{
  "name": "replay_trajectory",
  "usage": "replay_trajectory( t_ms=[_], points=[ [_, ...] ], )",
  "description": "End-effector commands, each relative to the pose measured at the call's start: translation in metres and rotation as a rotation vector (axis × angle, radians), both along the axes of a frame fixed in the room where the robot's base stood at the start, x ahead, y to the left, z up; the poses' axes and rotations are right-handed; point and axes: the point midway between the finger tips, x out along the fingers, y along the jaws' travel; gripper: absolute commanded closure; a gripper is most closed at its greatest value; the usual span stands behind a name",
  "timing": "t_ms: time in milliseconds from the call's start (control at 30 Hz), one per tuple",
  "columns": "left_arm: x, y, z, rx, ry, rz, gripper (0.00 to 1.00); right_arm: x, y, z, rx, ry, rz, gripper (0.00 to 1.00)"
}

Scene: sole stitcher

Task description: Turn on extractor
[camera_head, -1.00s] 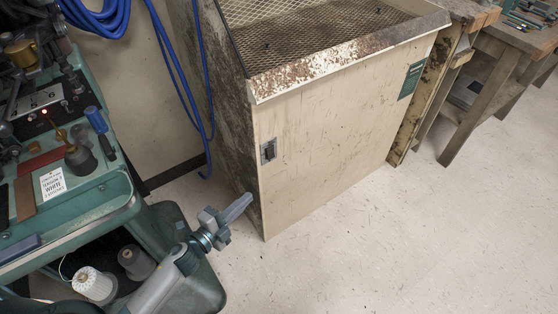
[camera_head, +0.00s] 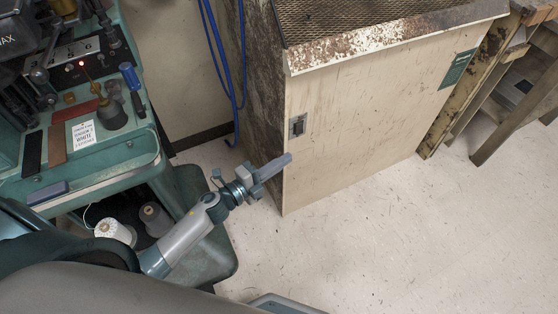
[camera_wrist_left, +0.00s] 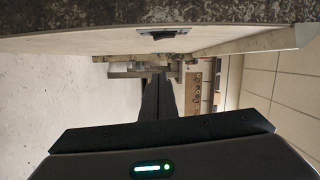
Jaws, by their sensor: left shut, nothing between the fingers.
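The extractor is a cream cabinet (camera_head: 370,130) with a rusty rim and a mesh top, standing in the middle of the head view. A dark rocker switch (camera_head: 298,126) in a metal plate sits on the upper left of its front panel. The switch also shows in the left wrist view (camera_wrist_left: 163,33), at the top. My left gripper (camera_head: 288,158) is shut and empty. In the head view it appears just below the switch, in front of the panel's left edge; I cannot tell whether it touches. My right gripper is not in view.
A green stitching machine (camera_head: 100,175) with tools and a lit red lamp stands at the left. Thread spools (camera_head: 116,231) sit low beside it. Blue hose (camera_head: 226,75) hangs left of the cabinet. Wooden benches (camera_head: 520,90) stand at the right. The floor (camera_head: 400,240) in front is clear.

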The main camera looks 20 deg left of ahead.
Motion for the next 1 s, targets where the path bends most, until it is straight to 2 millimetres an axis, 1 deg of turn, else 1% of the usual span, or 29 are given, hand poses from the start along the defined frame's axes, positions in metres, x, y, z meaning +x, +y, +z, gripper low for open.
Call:
replay_trajectory(
  t_ms=[33, 200, 433, 500, 700, 1000],
  points=[
    [0.008, -0.005, 0.002, -0.002, -0.001, 0.000, 1.00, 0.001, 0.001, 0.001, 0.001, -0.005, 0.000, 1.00],
    [0.033, -0.020, 0.001, -0.002, -0.002, 0.001, 1.00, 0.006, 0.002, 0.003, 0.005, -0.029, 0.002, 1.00],
    [0.068, -0.041, 0.000, -0.001, -0.002, 0.000, 1.00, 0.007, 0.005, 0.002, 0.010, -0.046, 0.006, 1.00],
    [0.074, -0.029, -0.004, 0.002, 0.001, 0.002, 1.00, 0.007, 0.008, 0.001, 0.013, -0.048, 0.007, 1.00],
    [0.088, -0.014, -0.006, -0.001, 0.001, 0.001, 1.00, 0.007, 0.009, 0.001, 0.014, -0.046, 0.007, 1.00],
    [0.092, -0.010, -0.007, -0.001, 0.000, 0.000, 1.00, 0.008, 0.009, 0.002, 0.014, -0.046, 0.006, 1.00]
  ],
)
